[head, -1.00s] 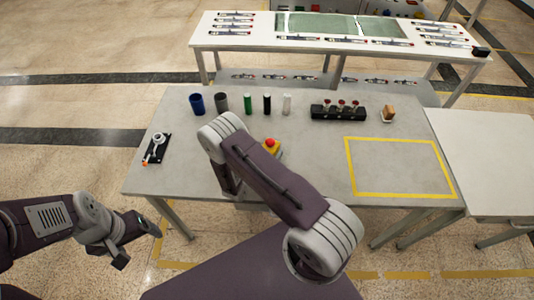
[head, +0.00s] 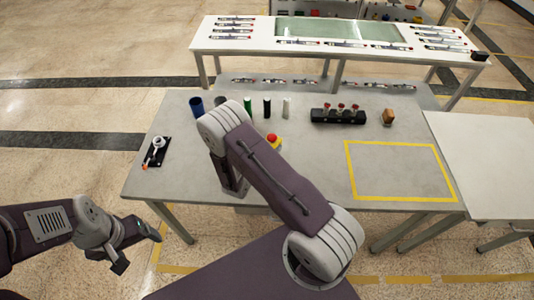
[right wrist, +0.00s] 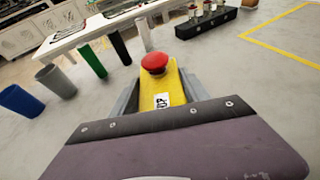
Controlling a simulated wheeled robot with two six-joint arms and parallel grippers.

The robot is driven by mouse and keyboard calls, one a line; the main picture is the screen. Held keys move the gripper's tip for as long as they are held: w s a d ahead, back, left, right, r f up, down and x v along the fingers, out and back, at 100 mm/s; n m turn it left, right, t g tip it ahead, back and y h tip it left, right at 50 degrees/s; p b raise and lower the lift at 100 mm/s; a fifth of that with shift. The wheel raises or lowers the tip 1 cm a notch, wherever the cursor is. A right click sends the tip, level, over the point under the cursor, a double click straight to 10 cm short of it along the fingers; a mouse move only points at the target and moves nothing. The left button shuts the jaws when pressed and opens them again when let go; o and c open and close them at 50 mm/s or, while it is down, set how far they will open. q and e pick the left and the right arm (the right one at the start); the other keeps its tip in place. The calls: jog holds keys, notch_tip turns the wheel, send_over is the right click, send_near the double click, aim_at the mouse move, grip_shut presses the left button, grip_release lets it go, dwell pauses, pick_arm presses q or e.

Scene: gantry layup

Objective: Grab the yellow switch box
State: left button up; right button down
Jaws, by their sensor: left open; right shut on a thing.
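The yellow switch box (head: 276,144) with a red mushroom button shows above the grey table, partly hidden behind my right arm in the head view. In the right wrist view the box (right wrist: 177,85) sits between the grey fingers of my right gripper (right wrist: 160,90), which is shut on it. The button faces up. Its lower part is hidden, so I cannot tell how far it is from the table top. The right fingers are hidden in the head view. My left gripper (head: 140,250) is open and empty, off the table's front left edge.
On the grey table (head: 310,165), blue (head: 197,106), grey, green, black and white cylinders stand behind the box. A black stand (head: 338,117) and a brown block (head: 388,118) are right. A black fixture (head: 156,152) is left. The yellow-taped area (head: 400,170) is empty.

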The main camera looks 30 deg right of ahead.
jog(key=s+d+r, duration=0.5)
jog(key=d+r, duration=0.1)
jog(key=d, duration=0.3)
jog(key=shift+s+d+b, duration=0.25)
jog(key=shift+d+b, duration=0.1)
jog(key=shift+b, duration=0.05)
